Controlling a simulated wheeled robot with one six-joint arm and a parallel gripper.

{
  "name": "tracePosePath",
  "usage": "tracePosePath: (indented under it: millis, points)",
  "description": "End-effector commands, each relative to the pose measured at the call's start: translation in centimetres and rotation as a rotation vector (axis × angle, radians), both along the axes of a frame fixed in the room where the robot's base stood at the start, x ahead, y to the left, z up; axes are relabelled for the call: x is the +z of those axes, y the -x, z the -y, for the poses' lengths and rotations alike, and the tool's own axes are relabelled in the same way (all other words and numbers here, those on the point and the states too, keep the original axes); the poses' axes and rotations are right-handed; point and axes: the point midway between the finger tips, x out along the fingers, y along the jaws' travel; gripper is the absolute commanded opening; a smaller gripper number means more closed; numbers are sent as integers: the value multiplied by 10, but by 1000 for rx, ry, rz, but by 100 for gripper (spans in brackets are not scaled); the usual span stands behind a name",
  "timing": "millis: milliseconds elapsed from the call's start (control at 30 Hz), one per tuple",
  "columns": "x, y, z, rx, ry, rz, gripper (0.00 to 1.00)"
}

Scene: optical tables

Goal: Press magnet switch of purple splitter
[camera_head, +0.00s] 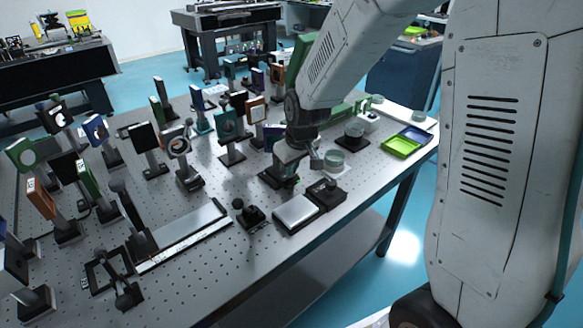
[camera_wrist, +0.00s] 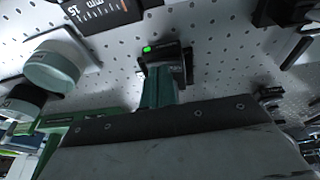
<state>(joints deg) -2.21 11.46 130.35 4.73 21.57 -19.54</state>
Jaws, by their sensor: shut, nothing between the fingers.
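My gripper (camera_head: 285,172) points down over a black magnet base (camera_head: 272,180) near the table's right front part. In the wrist view, the gripper's teal fingers (camera_wrist: 158,88) are shut and empty, with their tips right at a black base (camera_wrist: 175,55) that has a lit green light. I cannot tell whether they touch it. A blue-purple plate (camera_head: 272,131) shows just left of my arm in the head view and may be the purple splitter. Its lower part is hidden, and I cannot tell whether that base belongs to it.
A silver-topped box (camera_head: 296,212) and a small black joystick-like mount (camera_head: 249,213) stand in front. A pale round glass piece (camera_head: 334,158) is just right of my gripper; one like it shows in the wrist view (camera_wrist: 52,68). Green (camera_head: 400,146) and blue trays lie farther right. Several optic mounts crowd the left.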

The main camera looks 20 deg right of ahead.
Motion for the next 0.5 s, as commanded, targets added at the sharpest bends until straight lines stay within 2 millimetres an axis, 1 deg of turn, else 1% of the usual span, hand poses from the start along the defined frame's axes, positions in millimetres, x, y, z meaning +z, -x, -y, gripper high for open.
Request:
tracePosePath:
  millis: [100,367,500]
  points:
    - [1,1,-3,1,0,0,0]
    - [1,1,-3,0,0,0,0]
    - [10,0,-2,1,1,2,0]
